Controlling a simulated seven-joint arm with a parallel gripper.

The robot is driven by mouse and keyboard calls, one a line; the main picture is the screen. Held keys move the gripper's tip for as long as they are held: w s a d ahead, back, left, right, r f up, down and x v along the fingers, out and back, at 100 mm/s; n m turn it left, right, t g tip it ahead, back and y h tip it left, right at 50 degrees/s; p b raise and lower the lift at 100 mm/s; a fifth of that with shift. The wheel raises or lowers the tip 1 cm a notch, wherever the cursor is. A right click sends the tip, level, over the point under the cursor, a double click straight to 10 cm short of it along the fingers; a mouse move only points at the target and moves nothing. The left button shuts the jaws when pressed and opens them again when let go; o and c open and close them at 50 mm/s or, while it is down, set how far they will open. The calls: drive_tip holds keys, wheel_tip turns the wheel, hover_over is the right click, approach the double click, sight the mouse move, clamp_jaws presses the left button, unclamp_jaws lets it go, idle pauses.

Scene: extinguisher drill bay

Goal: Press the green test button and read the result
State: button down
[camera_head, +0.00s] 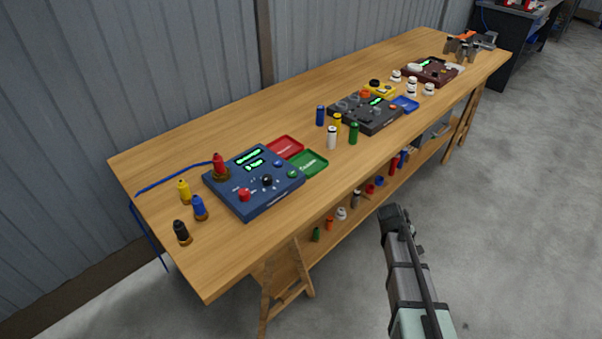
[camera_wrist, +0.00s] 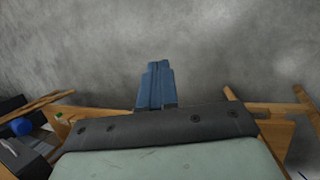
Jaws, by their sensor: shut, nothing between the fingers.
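A blue test box (camera_head: 240,205) with lit green displays (camera_head: 249,157) lies at the near left of the bench; the display text is too small to read. A small green button (camera_head: 293,174) is at its right corner, beside the green tray. A red button (camera_head: 244,194), a black knob (camera_head: 267,181) and a blue button (camera_head: 278,163) are also on its top. My gripper (camera_head: 396,215) is in front of the bench, apart from the box and to its right. Its fingers (camera_wrist: 155,85) are shut and empty in the wrist view, where the button does not show.
A red tray (camera_head: 285,147) and a green tray (camera_head: 310,165) lie beside the box. A red plug (camera_head: 219,164) stands on its corner. Coloured cylinders and a grey box (camera_head: 365,112) are further along the bench (camera_head: 150,165). A lower shelf holds small items. Floor before the bench is clear.

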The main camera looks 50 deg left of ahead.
drive_tip(key=s+a+r+n+t, duration=0.1)
drive_tip(key=a+r+n, duration=0.1)
drive_tip(key=a+r, duration=0.3)
drive_tip(key=s+a+r+n+t+y, duration=0.1)
drive_tip(key=a+r+n, duration=0.1)
drive_tip(key=a+r, duration=0.4)
drive_tip(key=s+a+r+n+t, duration=0.1)
drive_tip(key=a+r, duration=0.5)
drive_tip(key=a, duration=0.4)
drive_tip(key=shift+a+n+t+y, duration=0.15)
drive_tip(key=shift+n+t+y, duration=0.15)
drive_tip(key=shift+n+y, duration=0.1)
wheel_tip(320, 180, up, 15)
drive_tip(key=n+t+y, duration=0.2)
drive_tip(key=n+y, duration=0.1)
drive_tip(key=n, duration=0.2)
hover_over(290, 175)
drive_tip(key=shift+w, duration=0.1)
drive_tip(key=shift+f, duration=0.2)
drive_tip(key=shift+f, duration=4.25)
drive_tip(key=shift+f, duration=0.15)
drive_tip(key=shift+f, duration=0.3)
